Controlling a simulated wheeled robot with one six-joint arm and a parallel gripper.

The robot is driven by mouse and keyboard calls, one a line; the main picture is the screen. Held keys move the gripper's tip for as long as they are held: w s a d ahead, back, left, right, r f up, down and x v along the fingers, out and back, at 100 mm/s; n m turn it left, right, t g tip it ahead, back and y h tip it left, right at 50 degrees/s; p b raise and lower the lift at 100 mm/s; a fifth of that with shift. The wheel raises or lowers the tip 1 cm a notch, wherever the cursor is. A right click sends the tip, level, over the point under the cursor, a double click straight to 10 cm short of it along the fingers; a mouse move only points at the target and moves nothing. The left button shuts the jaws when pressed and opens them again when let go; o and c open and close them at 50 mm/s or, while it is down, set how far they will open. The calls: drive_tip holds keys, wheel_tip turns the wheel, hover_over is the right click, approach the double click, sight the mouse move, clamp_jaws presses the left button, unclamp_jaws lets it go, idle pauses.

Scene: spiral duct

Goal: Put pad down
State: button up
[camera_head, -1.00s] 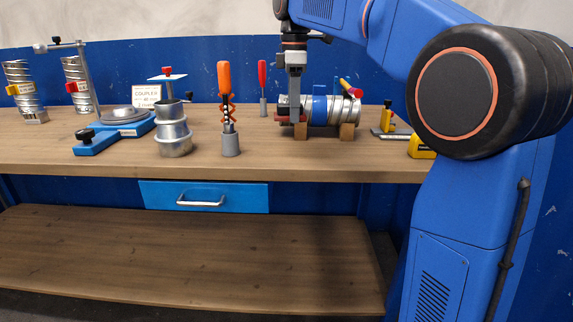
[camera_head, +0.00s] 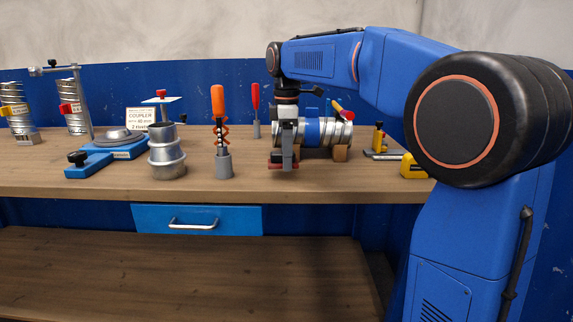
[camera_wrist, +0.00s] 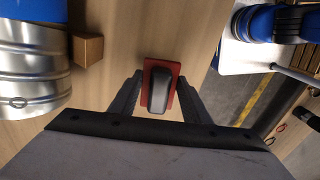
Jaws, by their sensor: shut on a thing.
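My gripper (camera_head: 285,163) is shut on the pad (camera_head: 275,161) in front of the left end of the silver duct. In the wrist view the pad (camera_wrist: 175,89) is a red plate with a dark grey rounded grip, held between the two dark fingers of my gripper (camera_wrist: 159,97). Bare wood of the bench (camera_wrist: 190,30) lies beneath it. I cannot tell whether the pad touches the bench top. The fingers partly hide the pad in the head view.
The silver duct with a blue band (camera_head: 313,131) rests on wooden blocks (camera_head: 340,153) just behind my gripper. An orange-handled tool (camera_head: 218,105) stands in a grey holder to the left. A stepped metal piece (camera_head: 167,158) is further left. Bench front between them is clear.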

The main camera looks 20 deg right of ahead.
drive_tip(key=shift+f, duration=1.2)
drive_tip(key=shift+f, duration=0.65)
drive_tip(key=o, duration=1.1)
drive_tip(key=shift+f, duration=0.15)
wheel_tip(320, 180, up, 19)
drive_tip(key=shift+s+f, duration=0.2)
drive_tip(key=s+d+f+m+t, duration=0.2)
drive_tip(key=s+f+m, duration=0.5)
drive_tip(key=s+f, duration=0.9)
drive_tip(key=s+d+f+m+t, duration=0.2)
drive_tip(key=s+f+m, duration=0.6)
drive_tip(key=s+f, duration=0.8)
wheel_tip(320, 180, down, 3)
drive_tip(key=shift+s+d+t, duration=0.4)
drive_tip(key=shift+d, duration=0.6)
